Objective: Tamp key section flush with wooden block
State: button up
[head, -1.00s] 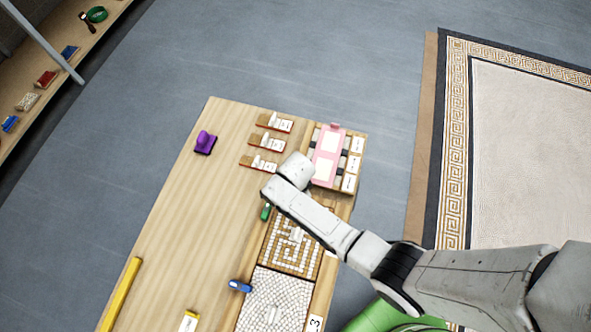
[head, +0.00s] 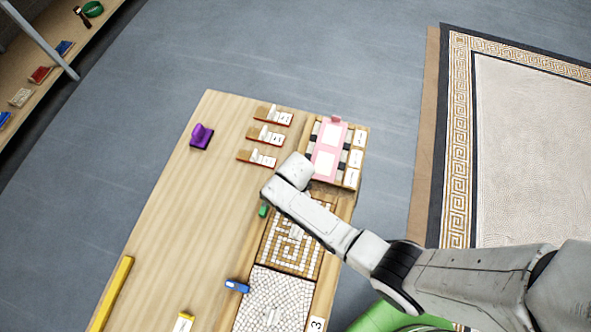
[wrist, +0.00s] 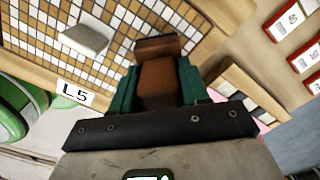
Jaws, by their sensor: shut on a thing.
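My gripper (wrist: 156,88) has green fingers that are shut on a brown wooden block (wrist: 160,80) in the wrist view. A mosaic panel (wrist: 125,27) of tan and white squares lies beyond the block. A pale raised piece, apparently the key section (wrist: 86,39), sits on the panel, left of the block and apart from it in the picture. My arm hides the gripper and part of the panel there. I cannot tell the block's height above the panel.
The wooden table (head: 165,235) is mostly bare on its left. A pink board (head: 328,150), several card racks (head: 268,134) and a purple object (head: 201,137) stand at its far end. A blue object (head: 237,286), a pale panel (head: 275,298) and a yellow bar (head: 112,292) lie nearer.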

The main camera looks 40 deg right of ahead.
jog(key=shift+f+b, duration=0.55)
jog(key=shift+f, duration=0.2)
dwell(1.8)
jog(key=shift+r, duration=0.1)
jog(key=shift+r+p, duration=3.4)
jog(key=shift+r, duration=0.1)
